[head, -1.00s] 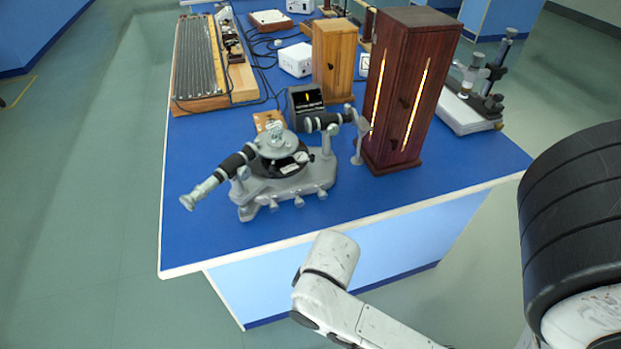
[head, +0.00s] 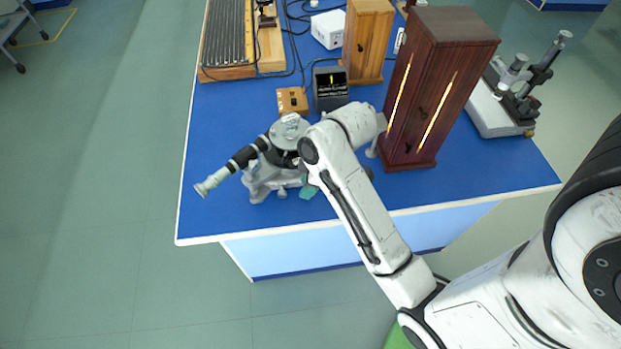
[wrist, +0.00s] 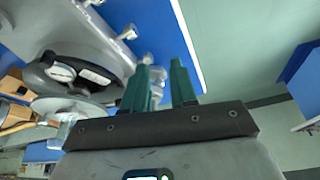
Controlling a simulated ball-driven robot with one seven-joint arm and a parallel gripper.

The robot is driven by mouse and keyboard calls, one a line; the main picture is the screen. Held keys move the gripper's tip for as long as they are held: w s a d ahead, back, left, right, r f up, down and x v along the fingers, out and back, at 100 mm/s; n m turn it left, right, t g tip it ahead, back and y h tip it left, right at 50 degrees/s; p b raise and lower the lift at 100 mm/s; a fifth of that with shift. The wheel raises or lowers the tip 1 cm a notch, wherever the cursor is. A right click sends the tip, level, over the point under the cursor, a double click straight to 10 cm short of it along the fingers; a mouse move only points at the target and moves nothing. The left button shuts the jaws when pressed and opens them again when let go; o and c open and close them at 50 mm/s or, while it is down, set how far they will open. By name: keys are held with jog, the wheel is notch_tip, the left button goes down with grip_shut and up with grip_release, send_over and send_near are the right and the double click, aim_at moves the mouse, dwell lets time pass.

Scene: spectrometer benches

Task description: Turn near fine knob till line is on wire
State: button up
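The grey spectrometer (head: 262,178) stands on the blue bench, its telescope pointing to the front left. Its right part is hidden behind my arm in the head view. In the wrist view, its grey base (wrist: 95,28) has small knobs (wrist: 128,33) along the edge, one of them close by my fingers. I cannot tell which is the near fine knob. My gripper (wrist: 160,78) is open, with its green fingers apart beside the base edge; a green fingertip shows in the head view (head: 309,190). The dark display box (head: 330,88) shows a short yellow line; the wire is too small to make out.
A tall dark wooden lamp box (head: 430,95) with two glowing slits stands right of my arm. A small wooden block (head: 292,101) and a wooden cabinet (head: 366,40) stand behind. A microscope-like instrument (head: 515,90) is at right. The bench's front left is clear.

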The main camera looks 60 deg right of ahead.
jog(key=s+d+n+y, duration=0.1)
jog(key=d+n, duration=0.2)
jog(key=d, duration=0.3)
jog(key=b+x, duration=0.3)
jog(key=x, duration=0.7)
jog(key=shift+a+r, duration=0.1)
grip_shut()
